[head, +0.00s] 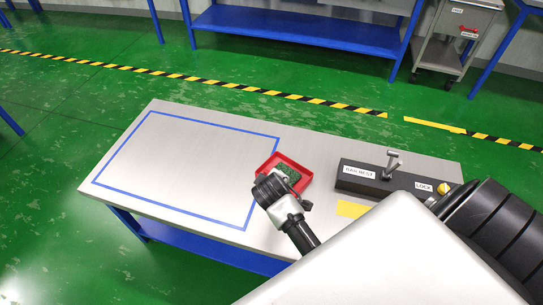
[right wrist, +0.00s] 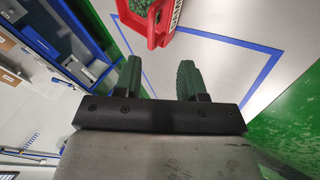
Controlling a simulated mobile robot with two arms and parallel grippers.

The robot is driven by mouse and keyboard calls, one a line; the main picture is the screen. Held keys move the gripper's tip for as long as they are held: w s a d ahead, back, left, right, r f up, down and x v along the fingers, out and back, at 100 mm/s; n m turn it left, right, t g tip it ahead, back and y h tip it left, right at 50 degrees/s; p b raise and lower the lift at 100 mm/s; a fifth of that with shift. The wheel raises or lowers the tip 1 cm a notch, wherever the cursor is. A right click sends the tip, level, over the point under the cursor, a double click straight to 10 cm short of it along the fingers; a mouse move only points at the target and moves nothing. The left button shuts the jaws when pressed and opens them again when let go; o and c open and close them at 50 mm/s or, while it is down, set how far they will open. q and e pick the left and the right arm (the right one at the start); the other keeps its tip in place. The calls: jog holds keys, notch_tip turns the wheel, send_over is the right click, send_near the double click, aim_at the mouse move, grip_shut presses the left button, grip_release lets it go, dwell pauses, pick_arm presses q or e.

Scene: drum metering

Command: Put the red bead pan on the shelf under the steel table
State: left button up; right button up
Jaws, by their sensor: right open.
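The red bead pan (head: 307,182) holds dark green beads and sits on the steel table (head: 190,165), at the right side line of a blue taped rectangle. It also shows at the top of the right wrist view (right wrist: 157,40), cut off by the frame, with a white label on its side. My right gripper (head: 296,190) is at the pan's near side and hides part of it. In the right wrist view its two green fingers (right wrist: 160,75) are apart with nothing between them. The blue shelf (head: 195,247) shows under the table's front edge. My left gripper is out of view.
A black fixture (head: 358,187) with a metal lever, a yellow knob and labels stands on the table to the right of the pan. A yellow patch (head: 351,209) lies in front of it. The taped rectangle is empty. A grey cart (head: 451,50) and blue benches stand behind.

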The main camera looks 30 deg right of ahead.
jog(key=shift+w+d+r+b+x, duration=0.15)
jog(key=shift+b+x, duration=0.2)
jog(key=shift+x, duration=1.45)
jog(key=shift+w+d+r+b+x, duration=0.15)
jog(key=shift+b+x, duration=0.2)
jog(key=shift+x, duration=1.5)
jog(key=shift+w+d+r+b+x, duration=0.15)
jog(key=shift+b+x, duration=0.2)
jog(key=shift+x, duration=1.45)
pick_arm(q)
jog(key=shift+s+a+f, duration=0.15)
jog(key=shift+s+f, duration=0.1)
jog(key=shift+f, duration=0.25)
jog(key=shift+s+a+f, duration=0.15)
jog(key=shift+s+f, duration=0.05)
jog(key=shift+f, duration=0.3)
pick_arm(e)
grip_shut()
jog(key=shift+r, duration=0.1)
